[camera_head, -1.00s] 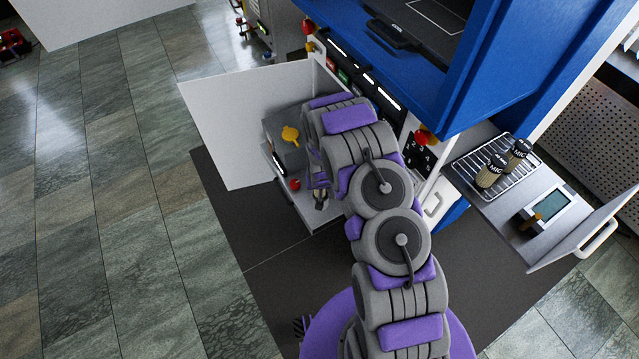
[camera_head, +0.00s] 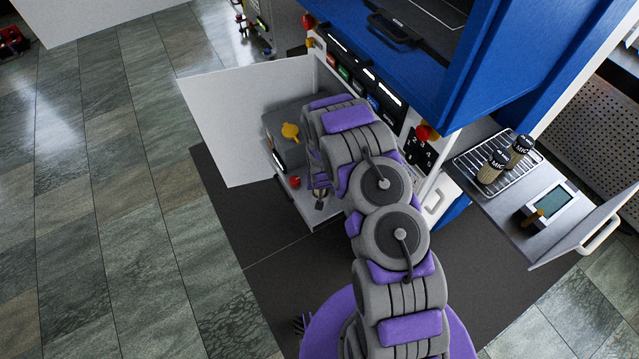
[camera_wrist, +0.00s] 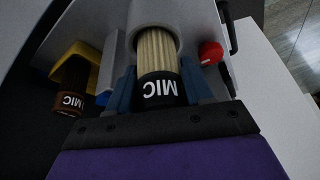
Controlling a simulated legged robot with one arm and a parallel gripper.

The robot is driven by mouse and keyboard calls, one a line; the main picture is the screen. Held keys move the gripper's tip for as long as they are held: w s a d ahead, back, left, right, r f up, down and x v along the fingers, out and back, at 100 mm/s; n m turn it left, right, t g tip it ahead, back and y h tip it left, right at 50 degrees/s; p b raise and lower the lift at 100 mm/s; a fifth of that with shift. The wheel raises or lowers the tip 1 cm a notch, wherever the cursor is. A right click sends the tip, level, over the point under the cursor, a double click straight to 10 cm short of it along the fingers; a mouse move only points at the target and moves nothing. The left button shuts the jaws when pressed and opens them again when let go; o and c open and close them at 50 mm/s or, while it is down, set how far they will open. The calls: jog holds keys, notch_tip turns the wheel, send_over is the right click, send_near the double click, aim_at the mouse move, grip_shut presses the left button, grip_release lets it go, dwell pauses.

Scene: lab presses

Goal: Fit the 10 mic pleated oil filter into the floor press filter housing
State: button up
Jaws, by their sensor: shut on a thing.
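In the wrist view, a pleated filter (camera_wrist: 157,55) with tan pleats and a black end cap marked MIC is between the fingers of my gripper (camera_wrist: 160,92), which is shut on it. The micron number is not readable. The filter's far end is inside the mouth of a grey cylindrical housing (camera_wrist: 133,12); how deep it sits cannot be told. In the head view, my gripper (camera_head: 319,185) is low at the press's open cabinet, mostly hidden by my arm.
A second MIC filter (camera_wrist: 70,101) with a brown cap is at a yellow part on the left. A red knob (camera_wrist: 210,53) is close on the right. Two more MIC filters (camera_head: 492,167) stand on a wire rack (camera_head: 470,160). An open white door (camera_head: 240,125) flanks the cabinet.

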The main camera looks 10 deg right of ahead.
jog(key=shift+f+b, duration=0.3)
jog(key=shift+f, duration=0.5)
jog(key=o, duration=1.1)
jog(key=p+v, duration=0.3)
jog(key=v, duration=1.4)
jog(key=shift+s, duration=0.1)
jog(key=shift+r, duration=0.15)
